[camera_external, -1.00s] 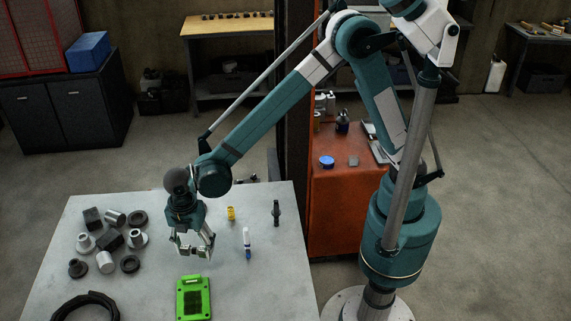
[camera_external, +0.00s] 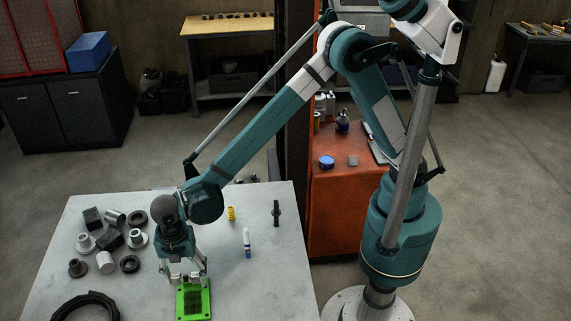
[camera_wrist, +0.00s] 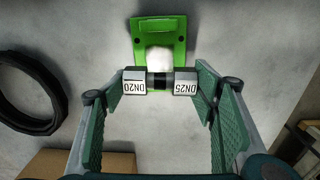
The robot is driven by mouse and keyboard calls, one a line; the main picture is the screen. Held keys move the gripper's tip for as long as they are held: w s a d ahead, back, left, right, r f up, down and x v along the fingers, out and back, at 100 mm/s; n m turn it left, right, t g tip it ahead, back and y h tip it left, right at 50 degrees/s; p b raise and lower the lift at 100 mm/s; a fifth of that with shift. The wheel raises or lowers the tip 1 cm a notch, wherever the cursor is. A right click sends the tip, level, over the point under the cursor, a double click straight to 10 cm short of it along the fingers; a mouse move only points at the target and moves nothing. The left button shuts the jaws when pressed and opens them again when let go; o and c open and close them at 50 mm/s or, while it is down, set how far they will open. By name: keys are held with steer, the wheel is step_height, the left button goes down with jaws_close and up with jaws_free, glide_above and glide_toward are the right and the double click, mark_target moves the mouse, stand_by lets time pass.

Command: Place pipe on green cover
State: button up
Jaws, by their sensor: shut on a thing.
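The green cover (camera_external: 206,303) lies flat on the grey table, its dark centre panel facing up. It also shows at the top of the wrist view (camera_wrist: 150,28). My gripper (camera_external: 186,277) points down at the far edge of the cover. In the wrist view my gripper (camera_wrist: 160,88) is shut on the pipe (camera_wrist: 134,82), a short grey piece with a black middle, marked DN20 and DN25. A pale rounded part shows beside its middle, against the cover. I cannot tell whether the pipe touches the cover. In the external view the pipe is hard to make out.
Several grey and black fittings (camera_external: 112,238) lie at the left of the table. A black ring (camera_external: 88,305) lies at the front left. A yellow part (camera_external: 231,213), a blue and white tube (camera_external: 247,243) and a dark tool (camera_external: 276,213) stand or lie to the right.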

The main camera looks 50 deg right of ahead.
glide_above(191, 301)
steer(key=shift+f, duration=3.05)
steer(key=shift+f, duration=1.85)
steer(key=shift+f, duration=0.15)
steer(key=o, duration=0.6)
steer(key=shift+c, duration=0.2)
steer(key=o, duration=0.5)
steer(key=shift+c, duration=0.2)
step_height(191, 301, up, 12)
steer(key=shift+d+r, duration=0.1)
steer(key=shift+r, duration=0.05)
